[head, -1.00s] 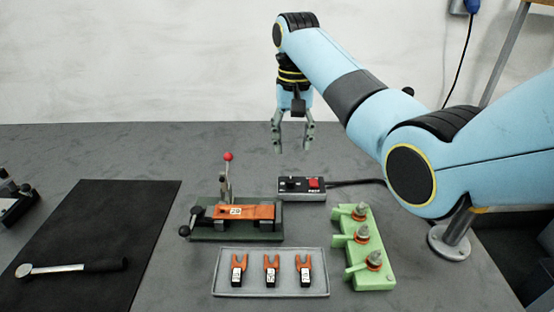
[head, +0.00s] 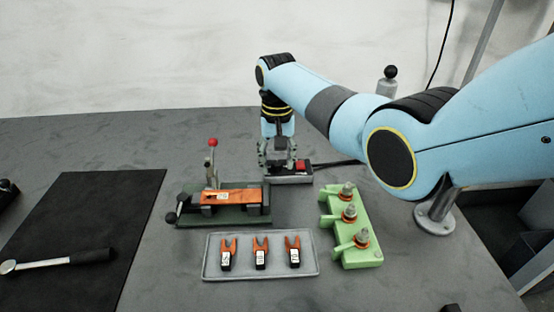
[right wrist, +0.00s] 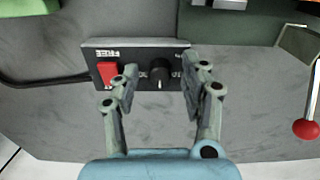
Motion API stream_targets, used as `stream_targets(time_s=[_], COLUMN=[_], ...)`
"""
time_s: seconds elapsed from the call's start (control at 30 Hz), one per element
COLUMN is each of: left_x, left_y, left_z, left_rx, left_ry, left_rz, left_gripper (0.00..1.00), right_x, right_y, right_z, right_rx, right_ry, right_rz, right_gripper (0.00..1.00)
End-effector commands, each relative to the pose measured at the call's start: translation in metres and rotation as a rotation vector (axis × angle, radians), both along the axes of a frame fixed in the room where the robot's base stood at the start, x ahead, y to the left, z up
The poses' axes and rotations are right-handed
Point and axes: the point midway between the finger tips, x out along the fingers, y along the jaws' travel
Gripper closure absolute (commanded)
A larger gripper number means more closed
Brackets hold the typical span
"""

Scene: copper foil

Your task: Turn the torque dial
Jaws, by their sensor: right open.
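The torque dial (right wrist: 159,74) is a black knob with a pale pointer line on a small dark control box (right wrist: 130,48). A red switch (right wrist: 108,71) sits beside it, also visible in the head view (head: 302,165). My right gripper (right wrist: 158,82) is open and points at the box, its two fingers on either side of the dial with gaps between. In the head view my right gripper (head: 277,160) is down at the box and hides the dial there. My left gripper is not in view.
A dark cable leaves the box. A green fixture (head: 250,215) with an orange block and red-knobbed lever (head: 212,143) stands left of it. A grey tray (head: 213,272) with orange forked pieces and a green stand (head: 362,257) are in front. A black mat (head: 80,220) lies left.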

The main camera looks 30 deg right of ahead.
Motion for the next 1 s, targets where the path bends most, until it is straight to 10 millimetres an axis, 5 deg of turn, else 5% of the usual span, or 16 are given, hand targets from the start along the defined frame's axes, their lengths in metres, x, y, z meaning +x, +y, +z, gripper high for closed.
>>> stream_targets(time_s=[0.07, 0.4, 1.0], left_x=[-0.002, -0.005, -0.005], left_y=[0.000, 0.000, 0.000], left_z=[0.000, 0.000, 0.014], left_rx=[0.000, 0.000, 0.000], left_ry=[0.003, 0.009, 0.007], left_rz=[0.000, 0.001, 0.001], left_gripper=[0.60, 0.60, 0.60], right_x=[0.000, 0.000, 0.001], right_y=[0.000, 0.000, 0.000], right_z=[0.000, 0.000, 0.003], right_rx=[0.000, 0.000, 0.001], right_ry=[0.000, 0.000, -0.001], right_rz=[0.000, 0.000, 0.161], right_gripper=[0.56, 1.00, 1.00])
